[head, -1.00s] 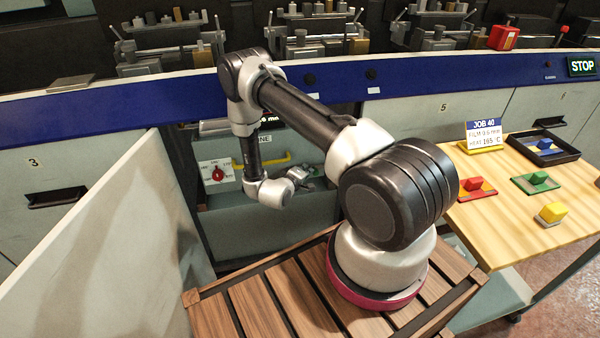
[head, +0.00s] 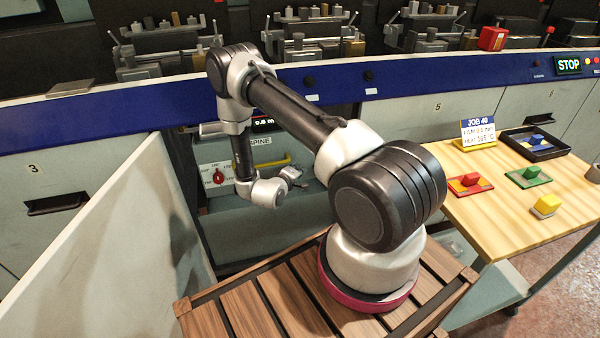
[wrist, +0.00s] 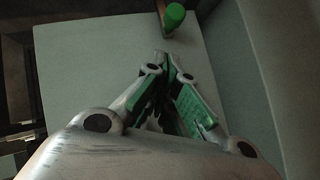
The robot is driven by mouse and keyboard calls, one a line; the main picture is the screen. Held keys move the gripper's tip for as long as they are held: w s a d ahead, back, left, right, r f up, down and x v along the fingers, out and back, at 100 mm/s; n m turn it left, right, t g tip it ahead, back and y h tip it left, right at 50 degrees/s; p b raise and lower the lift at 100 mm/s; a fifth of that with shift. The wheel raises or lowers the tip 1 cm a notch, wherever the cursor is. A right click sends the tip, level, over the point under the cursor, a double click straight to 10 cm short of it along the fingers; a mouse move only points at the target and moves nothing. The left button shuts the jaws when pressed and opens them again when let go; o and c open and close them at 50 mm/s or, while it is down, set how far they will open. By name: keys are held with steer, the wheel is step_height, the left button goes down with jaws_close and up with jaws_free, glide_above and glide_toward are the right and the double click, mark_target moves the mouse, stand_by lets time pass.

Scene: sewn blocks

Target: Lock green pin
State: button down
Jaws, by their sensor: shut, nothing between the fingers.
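A round green knob on a short brownish stem, which looks like the green pin (wrist: 174,15), shows at the top of the wrist view against a pale panel. I cannot make it out in the head view. My gripper (wrist: 166,62) is shut and empty, with green pads along its fingers. Its tips point toward the green knob and appear apart from it, with a small gap in the picture. In the head view my gripper (head: 294,176) is small, in front of the recess under the blue rail, right of a red dial (head: 218,176).
A yellow bar handle (head: 272,162) is close behind my gripper. A pale slanted panel (head: 120,255) stands at the left. A wooden table (head: 490,215) at the right holds red, green (head: 529,176) and yellow blocks, a black tray (head: 535,145) and a job card (head: 478,132).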

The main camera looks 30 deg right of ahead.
steer(key=v, duration=0.8)
steer(key=shift+s+a, duration=0.2)
steer(key=shift+a, duration=0.1)
steer(key=shift+r, duration=0.1)
steer(key=s+a+f+m+g+y, duration=0.3)
steer(key=s+a+f+g+y, duration=0.15)
steer(key=a+f+y, duration=0.45)
steer(key=s+a+r+g+y, duration=0.35)
steer(key=a+r, duration=0.35)
steer(key=r, duration=0.5)
steer(key=s+d+r+t, duration=0.1)
steer(key=s+d+r, duration=0.3)
steer(key=r, duration=0.9)
steer(key=s+d+r+t, duration=0.1)
steer(key=s+d+r, duration=0.3)
steer(key=s+r, duration=0.4)
steer(key=s+d+r+t, duration=0.2)
steer(key=s+d+r, duration=0.2)
steer(key=r, duration=1.5)
steer(key=shift+s+d+h, duration=0.35)
steer(key=shift+s+h, duration=0.1)
steer(key=shift+s, duration=0.7)
